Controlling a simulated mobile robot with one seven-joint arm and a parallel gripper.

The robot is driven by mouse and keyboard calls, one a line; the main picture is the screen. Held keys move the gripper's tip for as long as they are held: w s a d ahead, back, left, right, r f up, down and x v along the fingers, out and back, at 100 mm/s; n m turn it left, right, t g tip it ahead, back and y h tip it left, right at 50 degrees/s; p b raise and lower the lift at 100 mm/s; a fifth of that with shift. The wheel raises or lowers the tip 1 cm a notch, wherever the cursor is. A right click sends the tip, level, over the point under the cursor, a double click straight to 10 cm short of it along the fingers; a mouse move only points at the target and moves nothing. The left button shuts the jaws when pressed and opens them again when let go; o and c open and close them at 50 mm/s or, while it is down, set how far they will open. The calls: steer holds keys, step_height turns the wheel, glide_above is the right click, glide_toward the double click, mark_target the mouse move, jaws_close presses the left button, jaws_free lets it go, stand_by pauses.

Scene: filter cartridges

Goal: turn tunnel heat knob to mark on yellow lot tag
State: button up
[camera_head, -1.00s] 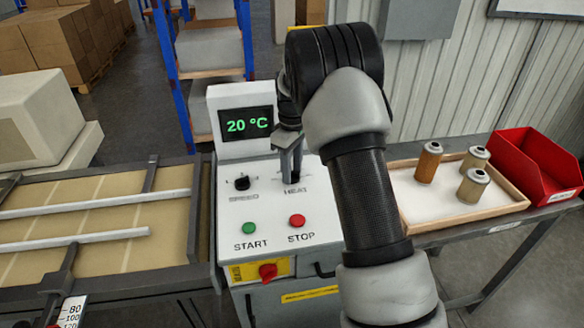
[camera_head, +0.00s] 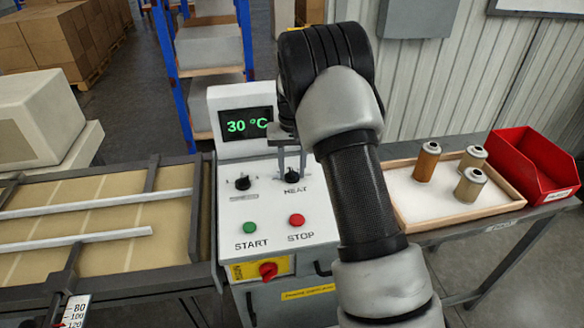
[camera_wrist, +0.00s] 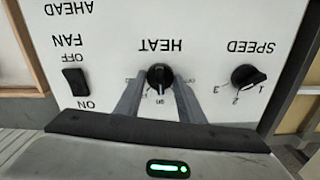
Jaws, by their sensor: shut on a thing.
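The black HEAT knob (camera_head: 291,176) is on the white control panel (camera_head: 270,203); it also shows in the wrist view (camera_wrist: 159,76). My gripper (camera_head: 291,172) reaches down over it, and its two fingers (camera_wrist: 159,88) stand on either side of the knob, shut on it. The knob's pale pointer line faces toward my gripper in the wrist view. The green display (camera_head: 247,124) reads 30 °C. A yellow label (camera_head: 308,293) is on the cabinet front, its print too small to read. I cannot make out a lot tag for certain.
The SPEED knob (camera_head: 242,183) sits left of HEAT. START (camera_head: 250,228) and STOP (camera_head: 297,220) buttons are below. A fan switch (camera_wrist: 75,82) shows in the wrist view. Canisters (camera_head: 427,162) stand in a wooden tray (camera_head: 462,214) beside a red bin (camera_head: 538,165).

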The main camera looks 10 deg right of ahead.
mark_target(293, 171)
steer(key=m, duration=0.4)
steer(key=shift+r+m+p, duration=0.15)
steer(key=shift+m+p, duration=0.15)
steer(key=shift+p, duration=0.05)
steer(key=shift+d+m, duration=0.1)
steer(key=shift+m, duration=1.8)
steer(key=o, duration=1)
steer(key=shift+o, duration=0.2)
step_height(293, 171, up, 17)
steer(key=p, duration=0.1)
steer(key=shift+r, duration=0.15)
